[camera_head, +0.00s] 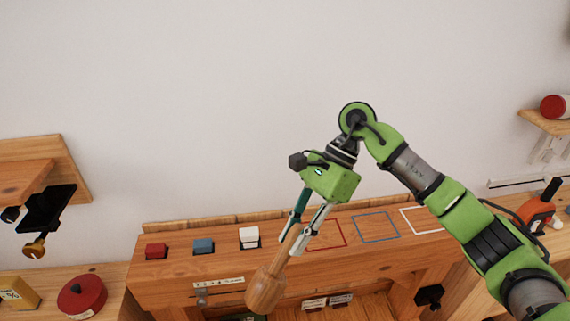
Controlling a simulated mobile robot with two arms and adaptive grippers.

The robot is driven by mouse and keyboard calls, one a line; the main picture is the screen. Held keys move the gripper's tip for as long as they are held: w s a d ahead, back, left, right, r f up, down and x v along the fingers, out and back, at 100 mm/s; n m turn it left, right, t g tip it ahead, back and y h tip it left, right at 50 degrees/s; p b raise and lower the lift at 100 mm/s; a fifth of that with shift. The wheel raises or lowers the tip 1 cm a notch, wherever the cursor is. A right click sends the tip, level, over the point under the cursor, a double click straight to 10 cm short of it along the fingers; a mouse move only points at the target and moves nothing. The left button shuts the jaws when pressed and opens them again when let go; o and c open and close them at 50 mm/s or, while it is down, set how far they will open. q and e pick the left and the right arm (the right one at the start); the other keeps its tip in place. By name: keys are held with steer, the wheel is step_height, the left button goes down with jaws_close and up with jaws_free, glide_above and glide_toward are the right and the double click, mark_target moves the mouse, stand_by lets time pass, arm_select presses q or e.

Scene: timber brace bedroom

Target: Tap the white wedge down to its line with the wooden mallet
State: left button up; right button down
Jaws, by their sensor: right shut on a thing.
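The white wedge (249,235) stands in the wooden bench top, at the right end of a row with a red wedge (156,250) and a blue wedge (203,246). It stands up above the surface; a line on it is too small to make out. My right gripper (291,243) is shut on the handle of the wooden mallet (265,291), to the right of the white wedge. The mallet slants with its head low, in front of the bench's front face in the picture and apart from the white wedge. My left gripper is out of view.
Red, blue and white outlined squares (376,227) lie empty on the bench top at right. A red round container (82,297) and a yellow block (17,293) are at left. An orange tool (537,213) stands at far right. A wooden bracket with a black clamp (47,208) juts out at left.

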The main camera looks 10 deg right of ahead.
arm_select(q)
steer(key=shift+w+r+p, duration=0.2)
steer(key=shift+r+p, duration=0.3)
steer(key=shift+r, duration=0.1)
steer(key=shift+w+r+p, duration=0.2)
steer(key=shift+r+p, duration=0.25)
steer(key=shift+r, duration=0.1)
arm_select(e)
steer(key=w+r+m+t, duration=0.7)
steer(key=w+r+m, duration=0.1)
steer(key=m, duration=0.4)
steer(key=shift+w+a, duration=0.35)
steer(key=shift+w, duration=0.1)
steer(key=shift+r, duration=0.15)
step_height(320, 180, down, 6)
steer(key=b, duration=0.5)
arm_select(q)
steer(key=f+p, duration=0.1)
steer(key=p, duration=0.2)
steer(key=shift+p, duration=0.4)
arm_select(e)
step_height(320, 180, up, 6)
steer(key=shift+r, duration=0.1)
